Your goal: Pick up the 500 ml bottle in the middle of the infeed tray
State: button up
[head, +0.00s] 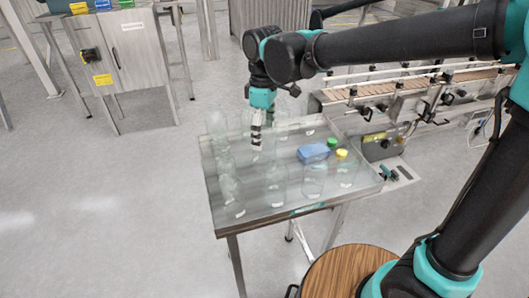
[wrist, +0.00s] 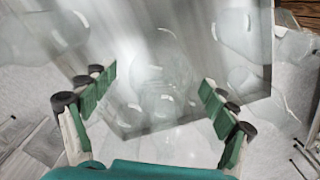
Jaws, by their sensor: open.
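The infeed tray (head: 292,205) is a metal-topped table with several clear, see-through bottles standing on it. My gripper (head: 256,143) points down over the tray among the bottles. In the wrist view my gripper (wrist: 158,78) is open, its two green-padded fingers wide apart. A clear bottle (wrist: 155,88) shows faintly between the fingers, seen from above; I cannot tell its size or how far below the fingertips it is. No contact shows. The bottles' outlines are faint, so I cannot tell for certain which one is the middle 500 ml bottle.
Other clear bottles (head: 228,186) stand along the tray's left side. A blue object (head: 313,152), a green piece (head: 332,142) and a yellow piece (head: 341,154) lie on the right part. A conveyor machine (head: 385,110) stands behind right. A round wooden top (head: 345,270) is in front.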

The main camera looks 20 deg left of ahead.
jog(key=shift+f, duration=0.1)
jog(key=c, duration=1.4)
jog(key=shift+c, duration=0.2)
